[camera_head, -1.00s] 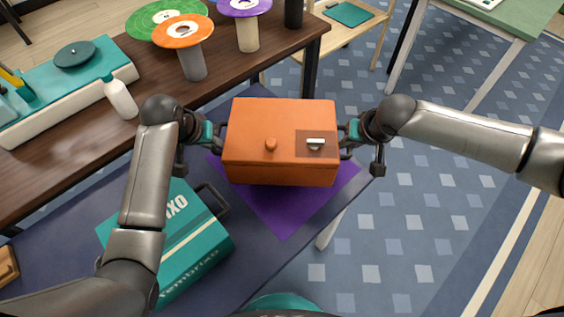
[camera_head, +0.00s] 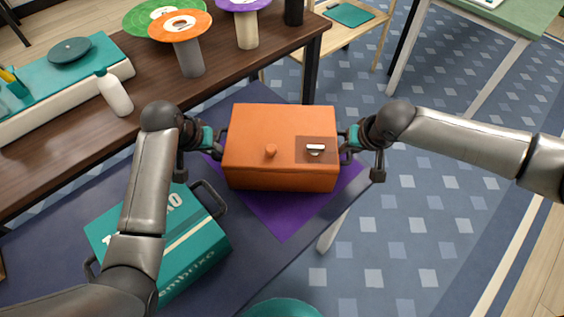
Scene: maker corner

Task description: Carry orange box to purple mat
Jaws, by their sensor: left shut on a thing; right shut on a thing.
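The orange box (camera_head: 280,135) is in the middle of the head view, with a knob and a small latch plate on it. The purple mat (camera_head: 283,218) lies on the dark blue table, its front corner and sides showing around the box. The box hides the mat's middle; I cannot tell whether the box touches it. My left gripper (camera_head: 218,140) is shut on the box's left handle. My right gripper (camera_head: 347,142) is shut on its right handle. The box looks level.
A teal case (camera_head: 190,245) with handles lies on the dark blue table (camera_head: 250,262) left of the mat, partly behind my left arm. A brown table (camera_head: 150,130) behind holds a white bottle (camera_head: 115,95) and disc-topped stands. Patterned floor is open at right.

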